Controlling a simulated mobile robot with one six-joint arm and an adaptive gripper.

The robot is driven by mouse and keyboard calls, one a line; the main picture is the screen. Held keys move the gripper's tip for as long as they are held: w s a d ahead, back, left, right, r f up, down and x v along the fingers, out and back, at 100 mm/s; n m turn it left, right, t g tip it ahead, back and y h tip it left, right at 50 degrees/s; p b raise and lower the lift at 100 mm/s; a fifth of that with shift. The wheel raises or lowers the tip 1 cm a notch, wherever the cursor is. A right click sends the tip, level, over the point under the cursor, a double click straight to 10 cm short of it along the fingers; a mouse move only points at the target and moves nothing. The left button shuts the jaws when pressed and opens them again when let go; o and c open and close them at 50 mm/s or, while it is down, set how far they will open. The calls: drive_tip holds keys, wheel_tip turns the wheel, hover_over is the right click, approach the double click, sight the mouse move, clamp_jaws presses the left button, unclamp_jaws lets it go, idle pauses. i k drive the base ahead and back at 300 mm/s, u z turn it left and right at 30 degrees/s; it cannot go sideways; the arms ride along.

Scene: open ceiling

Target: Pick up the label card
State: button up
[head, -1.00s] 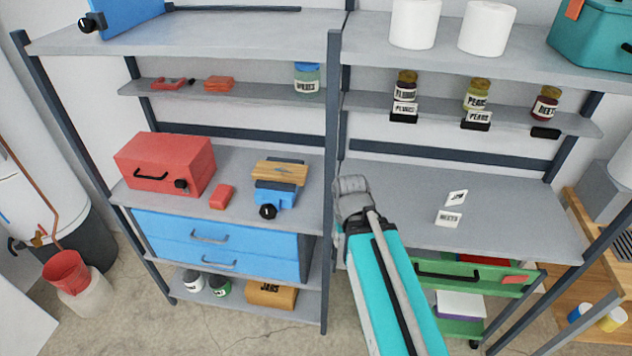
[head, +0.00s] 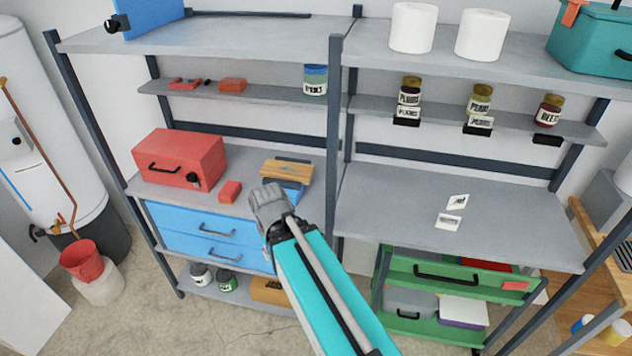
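Two small white cards lie on the right-hand middle shelf (head: 395,205). The upper card (head: 458,201) bears a dark mark. The lower card (head: 449,222) bears a word too small to read now; it looked like "BEETS" earlier. Above, a dark red jar (head: 548,110) labelled BEETS stands over an empty black card holder (head: 547,140). Cards stand in the holders under the plums jar (head: 410,90) and the pears jar (head: 479,100). My gripper (head: 266,196) is left of the upright, apart from both cards. Its fingers are seen from behind, so their opening is unclear.
A dark upright (head: 335,140) stands between my gripper and the cards. A green drawer unit (head: 450,280) sits below the card shelf, which is otherwise clear.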

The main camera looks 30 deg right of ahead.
sight(444, 220)
drive_tip(key=u, duration=1.15)
drive_tip(key=k, duration=0.9)
drive_tip(key=z, duration=1.5)
